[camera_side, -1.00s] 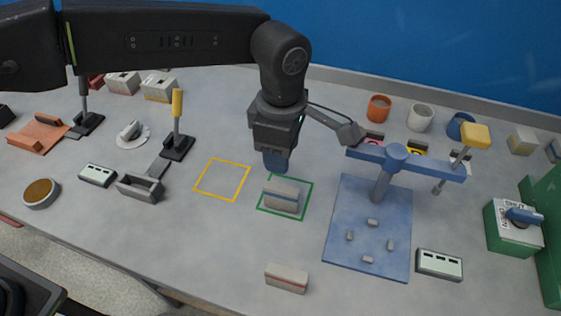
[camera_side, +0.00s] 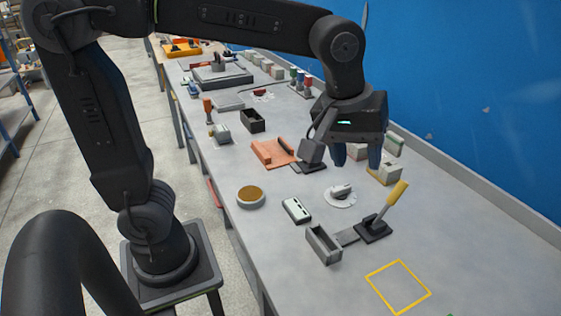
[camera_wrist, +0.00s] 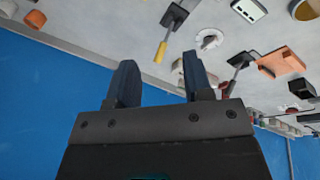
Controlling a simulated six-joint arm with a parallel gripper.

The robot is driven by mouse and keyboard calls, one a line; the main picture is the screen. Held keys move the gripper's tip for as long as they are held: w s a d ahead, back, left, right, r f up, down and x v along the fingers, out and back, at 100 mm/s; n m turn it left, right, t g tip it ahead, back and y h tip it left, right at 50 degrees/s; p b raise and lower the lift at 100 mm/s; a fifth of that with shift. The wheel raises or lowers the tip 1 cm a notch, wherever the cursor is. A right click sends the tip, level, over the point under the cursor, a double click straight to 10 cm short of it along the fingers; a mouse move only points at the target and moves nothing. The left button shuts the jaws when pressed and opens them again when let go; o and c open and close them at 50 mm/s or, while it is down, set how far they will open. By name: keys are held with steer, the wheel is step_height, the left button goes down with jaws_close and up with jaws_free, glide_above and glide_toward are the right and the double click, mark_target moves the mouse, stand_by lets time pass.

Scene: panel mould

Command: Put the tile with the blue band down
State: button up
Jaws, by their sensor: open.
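The tile with the blue band does not show in either view now. A second ago it stood in the green square in the side view. Only a sliver of green shows at the bottom edge of the side view now. My gripper (camera_side: 357,160) is open with nothing between its fingers, above the wall side of the bench near some pale blocks. In the wrist view my gripper (camera_wrist: 160,65) also shows two spread, empty fingers. The yellow outlined square (camera_side: 398,287) on the bench is empty.
A yellow-handled lever (camera_side: 393,205) stands beside a grey open box (camera_side: 323,244). A white dial (camera_side: 340,196), a terracotta tray (camera_side: 272,153) and a pale block with a yellow band (camera_side: 384,174) lie near my gripper. The blue wall (camera_side: 470,110) runs along the right.

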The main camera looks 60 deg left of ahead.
steer(key=s+a+f+m+t+y, duration=0.1)
steer(key=s+a+f+m+t, duration=0.1)
steer(key=s+a+f+m, duration=0.2)
steer(key=s+a+m, duration=0.3)
steer(key=s+a, duration=0.2)
steer(key=s, duration=0.2)
steer(key=shift+s+a+f, duration=0.15)
steer(key=shift+s+a, duration=0.1)
steer(key=shift+s, duration=0.1)
stand_by(0.5)
